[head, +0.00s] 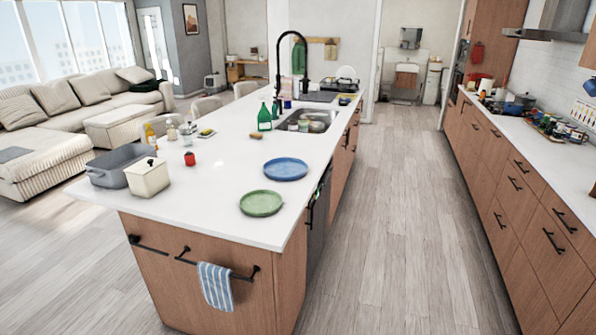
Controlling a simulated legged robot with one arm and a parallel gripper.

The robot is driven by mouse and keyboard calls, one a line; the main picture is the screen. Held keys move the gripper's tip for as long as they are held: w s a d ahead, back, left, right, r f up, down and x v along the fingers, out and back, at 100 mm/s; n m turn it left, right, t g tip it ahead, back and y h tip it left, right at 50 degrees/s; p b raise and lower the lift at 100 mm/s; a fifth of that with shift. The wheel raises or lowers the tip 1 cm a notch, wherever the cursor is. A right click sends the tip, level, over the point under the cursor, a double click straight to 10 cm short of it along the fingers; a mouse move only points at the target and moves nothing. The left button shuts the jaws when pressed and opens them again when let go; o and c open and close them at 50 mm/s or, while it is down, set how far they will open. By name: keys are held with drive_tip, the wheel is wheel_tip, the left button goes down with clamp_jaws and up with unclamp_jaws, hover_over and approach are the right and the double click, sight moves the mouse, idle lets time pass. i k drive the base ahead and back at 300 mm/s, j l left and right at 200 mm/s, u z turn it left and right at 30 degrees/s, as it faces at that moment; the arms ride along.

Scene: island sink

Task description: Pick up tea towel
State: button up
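A tea towel (216,287) with blue and white stripes hangs over a black rail (183,258) on the near wooden end of the island. It hangs toward the right part of the rail, below the white countertop. Its front face is in full view; its back side is hidden. Nothing touches it apart from the rail. My gripper does not show in the head view.
The island top (205,215) holds a green plate (261,203), a blue plate (286,168), a grey tub (117,166) and a white canister (147,177). A clear wooden floor aisle (390,220) runs between the island and the right-hand cabinets (515,185).

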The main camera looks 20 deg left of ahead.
sight(215, 286)
drive_tip(key=j+u, duration=0.1)
drive_tip(key=u, duration=1.4)
drive_tip(key=i+l+u, duration=0.1)
drive_tip(key=l, duration=0.65)
drive_tip(key=i+l+u, duration=0.15)
drive_tip(key=l, duration=0.6)
drive_tip(key=i+l+u, duration=0.1)
drive_tip(key=l, duration=0.65)
drive_tip(key=i+l+u, duration=0.1)
drive_tip(key=l, duration=0.7)
